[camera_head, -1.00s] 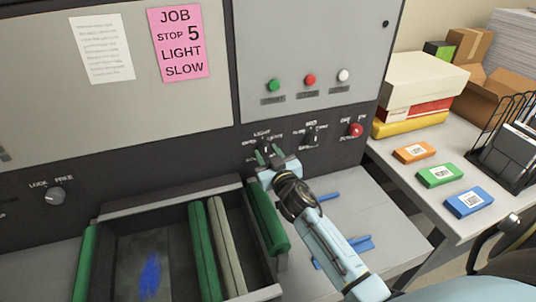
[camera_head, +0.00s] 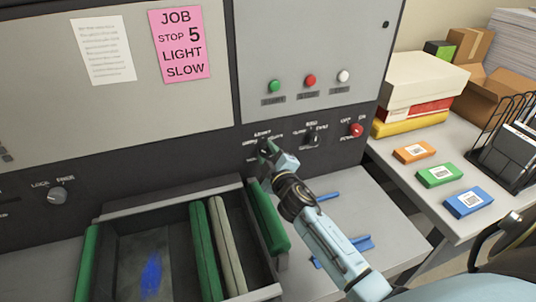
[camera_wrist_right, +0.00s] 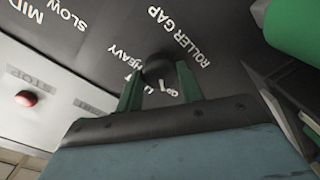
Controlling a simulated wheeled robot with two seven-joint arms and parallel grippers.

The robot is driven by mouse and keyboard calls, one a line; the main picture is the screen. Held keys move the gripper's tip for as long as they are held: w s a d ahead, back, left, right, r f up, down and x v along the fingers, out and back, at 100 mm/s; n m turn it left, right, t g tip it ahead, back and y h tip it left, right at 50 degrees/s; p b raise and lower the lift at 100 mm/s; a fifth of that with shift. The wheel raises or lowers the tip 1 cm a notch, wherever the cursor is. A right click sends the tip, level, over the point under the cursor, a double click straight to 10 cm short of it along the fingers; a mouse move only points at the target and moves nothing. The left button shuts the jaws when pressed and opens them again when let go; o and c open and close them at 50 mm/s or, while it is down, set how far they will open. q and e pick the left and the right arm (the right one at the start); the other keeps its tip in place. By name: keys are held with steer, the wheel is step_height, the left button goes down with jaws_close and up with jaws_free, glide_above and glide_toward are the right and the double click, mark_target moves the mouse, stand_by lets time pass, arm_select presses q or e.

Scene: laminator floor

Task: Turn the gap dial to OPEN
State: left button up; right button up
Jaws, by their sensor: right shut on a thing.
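The gap dial (camera_wrist_right: 158,67) is a small black knob on the dark panel, with the words ROLLER GAP and HEAVY printed around it in the right wrist view. My right gripper (camera_wrist_right: 159,86) has its two green fingers on either side of the dial and is shut on it. In the head view, my right gripper (camera_head: 269,150) is at the panel and covers most of the dial. I cannot tell which mark the dial's pointer faces. My left gripper is not in view.
To the right of the dial are a speed knob (camera_head: 312,138) and a red power knob (camera_head: 356,130). A LOCK/FREE knob (camera_head: 57,196) is at the left. Below is an open tray (camera_head: 180,204) with green and grey rollers. A pink job card (camera_head: 180,45) hangs above.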

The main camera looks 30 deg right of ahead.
steer(key=shift+n, duration=0.7)
steer(key=o, duration=1)
steer(key=shift+s, duration=0.1)
steer(key=b+v, duration=0.1)
steer(key=v, duration=1.2)
steer(key=shift+s+a, duration=0.1)
